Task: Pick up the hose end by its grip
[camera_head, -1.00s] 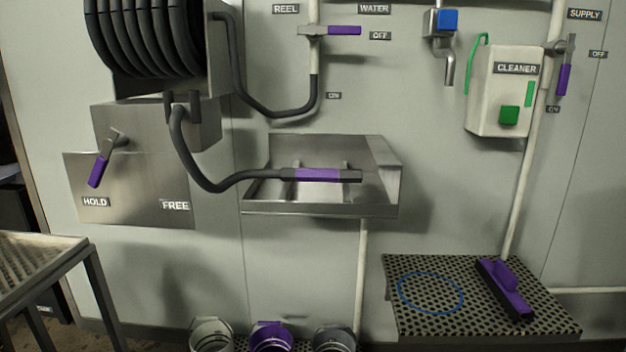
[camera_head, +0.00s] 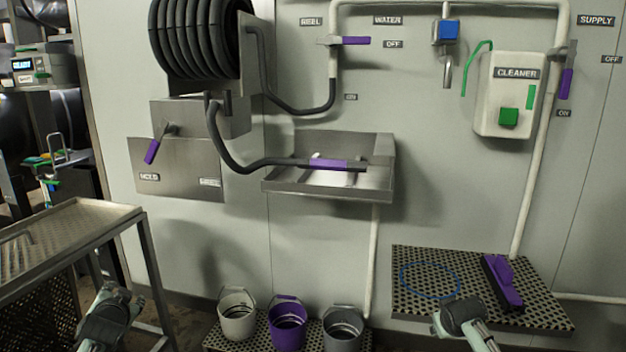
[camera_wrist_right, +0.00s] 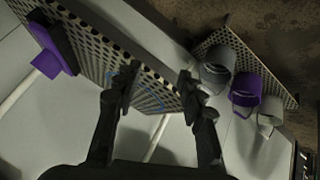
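The hose end lies across the front of a steel wall sink (camera_head: 285,186), with its purple grip (camera_head: 328,163) and dark tip (camera_head: 357,168) pointing right. Its black hose (camera_head: 230,158) hangs in a curve from the reel housing on the left. Nothing holds the grip. My right gripper (camera_head: 459,312) is at the lower right, in front of the perforated shelf and well apart from the hose end. The right wrist view shows its fingers (camera_wrist_right: 156,80) spread and empty. My left gripper (camera_head: 112,298) is at the lower left by a steel table; its finger opening is unclear.
A hose reel (camera_head: 195,42) hangs above the hold lever (camera_head: 153,150). A perforated shelf (camera_head: 410,300) bears a purple brush (camera_head: 503,283). Several buckets, one purple (camera_head: 287,322), stand low in the middle. A steel table (camera_head: 100,222) is at left.

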